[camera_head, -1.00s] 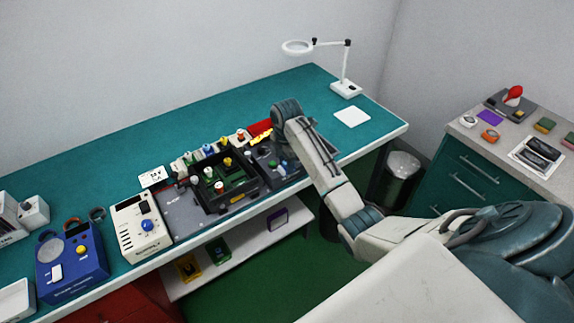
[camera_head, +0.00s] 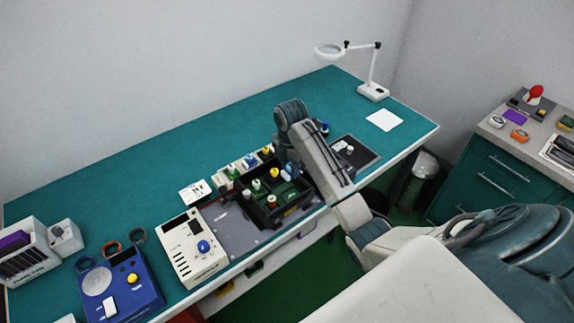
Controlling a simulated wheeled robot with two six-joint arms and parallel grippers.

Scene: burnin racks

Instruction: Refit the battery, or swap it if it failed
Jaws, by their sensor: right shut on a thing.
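My right gripper (camera_head: 287,160) points down over the right end of the black open box (camera_head: 262,218) on the bench. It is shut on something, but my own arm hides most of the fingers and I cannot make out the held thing. The box holds a green board and several upright pieces with coloured tops. A grey plate (camera_head: 222,214) lies under the box, and a white tester (camera_head: 183,236) with a blue knob stands left of it. I cannot pick out the battery for sure. My left gripper is not in view.
A blue device (camera_head: 150,293) with a yellow knob stands at the left, beside a white rack (camera_head: 48,262). A dark mat (camera_head: 369,157) lies right of my arm. A magnifier lamp (camera_head: 372,92) stands at the back right. The bench's back left (camera_head: 120,175) is clear.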

